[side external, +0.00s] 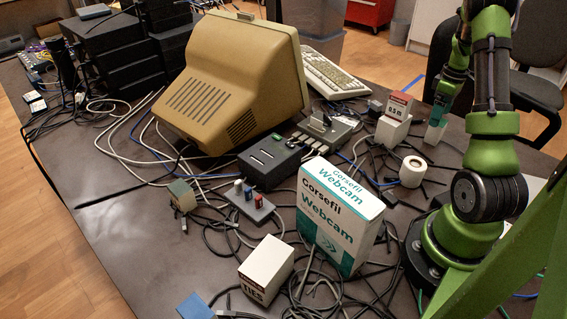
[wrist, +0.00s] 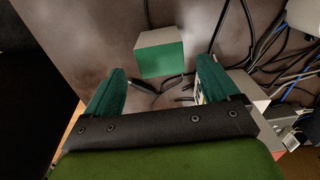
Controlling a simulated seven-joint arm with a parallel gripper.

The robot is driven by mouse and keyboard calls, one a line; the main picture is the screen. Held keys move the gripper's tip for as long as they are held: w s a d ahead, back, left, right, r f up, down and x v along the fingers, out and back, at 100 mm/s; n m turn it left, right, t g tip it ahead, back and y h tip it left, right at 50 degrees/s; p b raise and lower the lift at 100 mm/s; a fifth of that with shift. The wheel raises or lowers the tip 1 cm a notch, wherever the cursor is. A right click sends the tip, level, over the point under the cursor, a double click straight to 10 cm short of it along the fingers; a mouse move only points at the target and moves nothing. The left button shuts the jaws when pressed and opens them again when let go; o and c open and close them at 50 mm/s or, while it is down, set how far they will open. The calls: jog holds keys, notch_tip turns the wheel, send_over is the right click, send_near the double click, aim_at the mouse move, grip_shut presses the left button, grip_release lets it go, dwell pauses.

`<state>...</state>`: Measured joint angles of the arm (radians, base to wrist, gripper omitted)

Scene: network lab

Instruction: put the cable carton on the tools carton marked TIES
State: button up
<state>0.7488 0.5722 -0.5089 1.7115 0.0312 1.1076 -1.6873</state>
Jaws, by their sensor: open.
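The tools carton marked TIES (side external: 266,270) is a white box with a dark lettered side, on the table at the front in the side external view. A red and white carton marked 0.3 m (side external: 397,104), apparently the cable carton, sits on a white box (side external: 391,132). My gripper (side external: 440,110) is open to the right of it, pointing down over a small white and green carton (side external: 435,132). In the wrist view that small carton (wrist: 160,52) shows ahead, between and beyond my fingertips (wrist: 160,82). No printing is readable on it.
A tall Webcam box (side external: 340,215) stands between the TIES carton and my gripper. A white roll (side external: 413,171), loose cables, a black device (side external: 270,162) and a beige monitor (side external: 235,80) crowd the table. The front-left table surface is clearer.

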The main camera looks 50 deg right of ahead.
aim_at(437, 129)
jog(key=shift+s+a+f, duration=0.1)
jog(key=shift+s+f, duration=0.05)
jog(key=shift+f, duration=1.35)
jog(key=shift+s+f, duration=0.15)
jog(key=shift+f, duration=1.35)
jog(key=shift+r, duration=0.1)
jog(key=c, duration=1.2)
